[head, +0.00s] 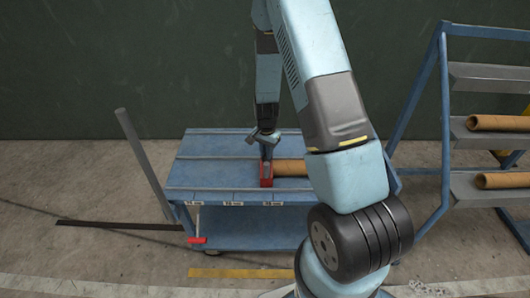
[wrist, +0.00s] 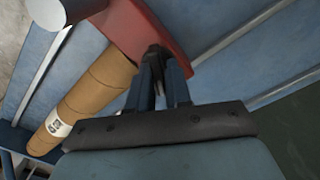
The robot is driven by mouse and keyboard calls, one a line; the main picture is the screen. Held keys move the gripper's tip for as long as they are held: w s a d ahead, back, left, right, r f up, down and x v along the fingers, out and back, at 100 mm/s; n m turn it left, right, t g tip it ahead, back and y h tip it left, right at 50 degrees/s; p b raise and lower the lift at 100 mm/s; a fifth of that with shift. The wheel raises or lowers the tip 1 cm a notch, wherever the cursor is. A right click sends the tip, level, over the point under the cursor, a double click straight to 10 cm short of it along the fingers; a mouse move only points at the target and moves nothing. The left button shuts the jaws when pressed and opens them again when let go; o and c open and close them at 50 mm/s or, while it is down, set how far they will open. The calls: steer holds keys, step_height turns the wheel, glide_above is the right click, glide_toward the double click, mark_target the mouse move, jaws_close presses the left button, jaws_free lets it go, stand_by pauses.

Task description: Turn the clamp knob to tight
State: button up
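The red clamp (head: 266,172) sits on the blue cart (head: 215,160), at the left end of a brown tube. It also shows at the top of the wrist view (wrist: 145,22), beside the tube. My gripper (head: 266,146) points down at the clamp from above. In the wrist view its two fingers (wrist: 160,82) are close together, with a narrow gap. A small dark part, which looks like the clamp knob (wrist: 154,56), is between the fingertips at the red clamp's edge. The fingers hide most of it, and its turned position cannot be read.
The brown tube (head: 290,168) lies on the cart; its label shows in the wrist view (wrist: 58,128). A blue rack (head: 442,120) with more tubes stands at the right. A grey post (head: 143,160) leans at the cart's left. A red pedal-like part (head: 197,240) is below.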

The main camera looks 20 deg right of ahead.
jaws_close()
steer(key=shift+a, duration=0.15)
steer(key=n, duration=0.5)
steer(key=shift+n, duration=0.3)
steer(key=n, duration=0.7)
steer(key=shift+d, duration=0.2)
steer(key=n, duration=0.5)
steer(key=shift+n, duration=0.4)
steer(key=n, duration=0.5)
steer(key=shift+w+r, duration=0.1)
steer(key=shift+w, duration=0.05)
steer(key=shift+n, duration=0.4)
